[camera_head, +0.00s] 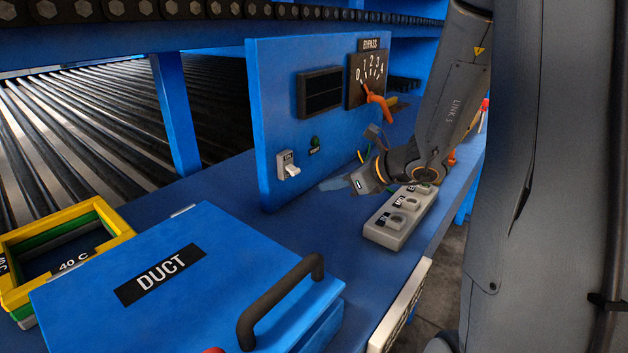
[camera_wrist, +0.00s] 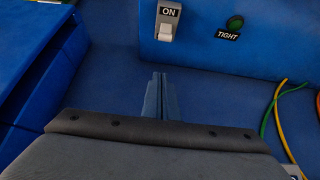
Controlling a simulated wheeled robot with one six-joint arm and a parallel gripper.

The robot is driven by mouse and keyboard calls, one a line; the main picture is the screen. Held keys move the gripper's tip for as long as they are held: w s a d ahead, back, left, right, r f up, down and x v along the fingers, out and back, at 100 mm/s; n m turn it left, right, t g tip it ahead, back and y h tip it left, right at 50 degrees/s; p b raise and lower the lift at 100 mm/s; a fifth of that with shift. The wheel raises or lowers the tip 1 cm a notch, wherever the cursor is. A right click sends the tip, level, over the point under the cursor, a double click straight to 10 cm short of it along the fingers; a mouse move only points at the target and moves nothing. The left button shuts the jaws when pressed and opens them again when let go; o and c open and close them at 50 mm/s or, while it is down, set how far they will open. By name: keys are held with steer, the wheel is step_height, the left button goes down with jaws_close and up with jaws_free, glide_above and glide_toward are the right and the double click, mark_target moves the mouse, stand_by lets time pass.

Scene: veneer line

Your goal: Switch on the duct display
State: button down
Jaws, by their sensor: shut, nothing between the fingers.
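The light grey switch (camera_head: 287,166) is on the blue upright panel (camera_head: 280,110), with its white lever low on the plate and tilted out. In the wrist view the switch (camera_wrist: 167,24) has an ON label above the lever. A dark, blank display (camera_head: 320,93) sits higher on the panel. My gripper (camera_head: 326,185) is shut and empty, just in front of the panel and to the right of the switch in the head view. In the wrist view its closed fingertips (camera_wrist: 161,76) point toward the panel below the switch, apart from it.
A green lamp (camera_head: 314,141) marked TIGHT is right of the switch. A BYPASS dial (camera_head: 367,78) has an orange handle. A grey socket strip (camera_head: 402,219) lies under my wrist. The blue DUCT box (camera_head: 215,245) and yellow-topped frames (camera_head: 117,222) stand in front and left.

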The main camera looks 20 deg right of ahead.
mark_target(292, 170)
steer(key=p+x, duration=0.1)
steer(key=x, duration=0.7)
steer(key=shift+w+a+f, duration=0.2)
steer(key=shift+w, duration=0.1)
steer(key=shift+w+a+r+p, duration=0.1)
steer(key=shift+w+r+p, duration=0.1)
steer(key=shift+r+p, duration=0.35)
steer(key=shift+w+a+r+p, duration=0.15)
steer(key=shift+r+p, duration=0.15)
steer(key=shift+r, duration=0.35)
steer(key=shift+w+a+r+p, duration=0.1)
steer(key=shift+w+r+p, duration=0.1)
steer(key=shift+r+p, duration=0.35)
